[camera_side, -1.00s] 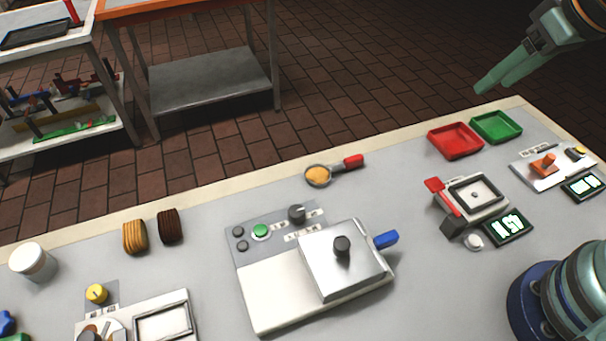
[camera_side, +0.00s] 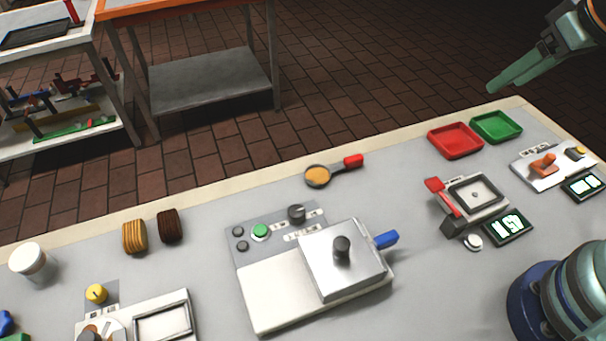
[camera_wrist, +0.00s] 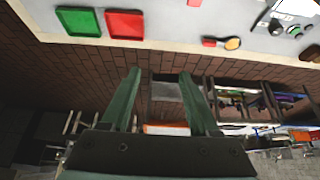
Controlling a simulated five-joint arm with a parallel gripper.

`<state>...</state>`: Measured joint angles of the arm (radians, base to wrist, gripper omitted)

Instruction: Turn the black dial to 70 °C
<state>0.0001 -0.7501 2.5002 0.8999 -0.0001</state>
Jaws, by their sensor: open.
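The black dial (camera_side: 296,212) sits on the grey control panel of the heating unit (camera_side: 270,290), beside a green button (camera_side: 260,230) and two small dark knobs. Small printed labels lie around the dial, too small to read. A black knob (camera_side: 342,246) stands on the unit's square metal lid. In the wrist view the panel with the dial (camera_wrist: 276,28) shows at the top right. My gripper (camera_side: 490,88) is high at the upper right in the side view, beyond the table's far edge and well away from the dial. In the wrist view its fingers (camera_wrist: 160,75) are apart with nothing between them.
A scoop of orange-brown powder (camera_side: 318,176) lies behind the heating unit. Red (camera_side: 455,141) and green (camera_side: 496,127) trays stand at the right, near my gripper. A scale-like unit with a red lever (camera_side: 448,197) and a display (camera_side: 508,227) stands right of the heating unit.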

